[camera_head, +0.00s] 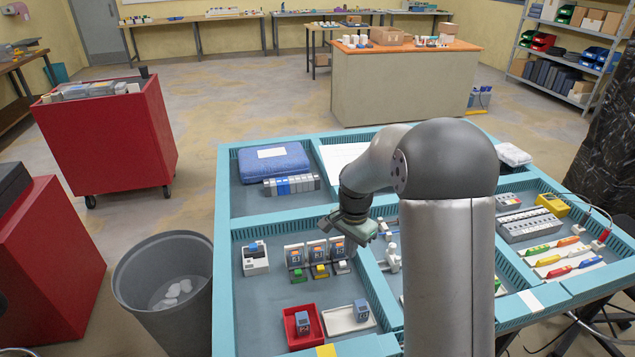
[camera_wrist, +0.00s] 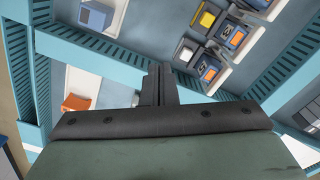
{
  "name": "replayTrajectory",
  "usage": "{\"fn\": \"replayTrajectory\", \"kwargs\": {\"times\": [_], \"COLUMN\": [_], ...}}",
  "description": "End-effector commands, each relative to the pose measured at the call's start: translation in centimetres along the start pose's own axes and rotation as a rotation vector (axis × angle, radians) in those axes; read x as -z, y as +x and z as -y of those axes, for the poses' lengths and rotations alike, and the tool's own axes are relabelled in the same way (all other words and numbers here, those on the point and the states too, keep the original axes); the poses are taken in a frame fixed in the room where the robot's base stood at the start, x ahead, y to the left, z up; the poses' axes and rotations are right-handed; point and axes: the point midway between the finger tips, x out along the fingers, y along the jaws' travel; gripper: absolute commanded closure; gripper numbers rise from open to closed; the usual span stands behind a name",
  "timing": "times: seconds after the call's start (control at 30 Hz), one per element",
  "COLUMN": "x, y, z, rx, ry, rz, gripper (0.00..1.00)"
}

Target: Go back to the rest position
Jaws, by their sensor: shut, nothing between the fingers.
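My gripper (camera_wrist: 158,82) shows in the wrist view with its two dark fingers together and nothing between them. In the head view its green body hangs above the blue-rimmed table (camera_head: 225,292), near the socket boxes; its fingertips are hard to make out there. Three socket boxes (camera_head: 295,256) stand in a row, with green, yellow and white pieces in front. Some also show at the upper right of the wrist view (camera_wrist: 208,68). A red tray (camera_head: 290,330) and a white tray (camera_head: 340,326) lie nearer, each with a blue-grey block.
A white box (camera_head: 255,267) with a blue piece stands left of the sockets. Coloured tools (camera_head: 561,271) lie at the right. Low dividers split the table; my arm hides its middle.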

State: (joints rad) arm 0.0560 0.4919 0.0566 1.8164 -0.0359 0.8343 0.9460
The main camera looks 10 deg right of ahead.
Motion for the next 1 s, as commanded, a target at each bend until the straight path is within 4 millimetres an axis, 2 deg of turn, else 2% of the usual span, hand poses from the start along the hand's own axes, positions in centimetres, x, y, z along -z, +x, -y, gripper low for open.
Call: {"fn": "replayTrajectory", "kwargs": {"times": [0.1,0.17,0.27,0.4,0.53,0.7,0.8,0.87,1.0], "x": [-0.1,-0.6,-2.3,-6.1,-10.3,-14.8,-16.5,-17.1,-17.1], "y": [-0.1,-1.2,-3.6,-7.5,-9.8,-10.4,-10.2,-10.1,-10.1], "z": [-0.1,-0.8,-2.8,-7.8,-13.1,-18.9,-21.1,-21.8,-21.8], "rx": [0.001,0.004,0.009,0.016,0.023,0.033,0.036,0.037,0.037], "ry": [-0.003,-0.036,-0.129,-0.33,-0.539,-0.767,-0.857,-0.887,-0.887], "rz": [-0.001,-0.006,-0.016,-0.034,-0.049,-0.064,-0.068,-0.07,-0.07], "gripper": [1.0,1.0,1.0,1.0,1.0,1.0,1.0,1.0,1.0]}}
